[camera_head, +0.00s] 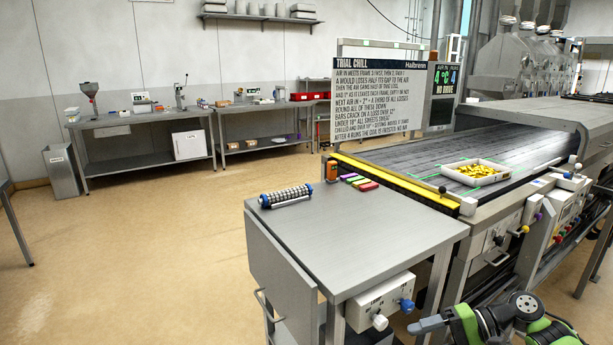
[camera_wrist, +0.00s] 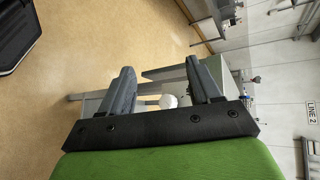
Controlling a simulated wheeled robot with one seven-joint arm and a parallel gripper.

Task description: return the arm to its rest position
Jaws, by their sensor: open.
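My arm shows at the bottom right of the head view, in green and dark grey. My gripper (camera_head: 432,324) points left there, low in front of the steel side table (camera_head: 350,232) and near its control box. In the wrist view my gripper (camera_wrist: 161,78) has its two grey fingers well apart. Nothing is held between them. Beyond the gap a white knob (camera_wrist: 168,101) and part of the table frame show. I cannot tell the exact distance from the fingers to the knob.
A control box (camera_head: 380,300) with white and blue knobs hangs on the table's front. A white tray (camera_head: 475,181) of yellow pieces sits on the conveyor (camera_head: 430,153). A roller (camera_head: 286,196) and coloured blocks (camera_head: 360,182) lie on the table. Open floor (camera_head: 170,255) lies left.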

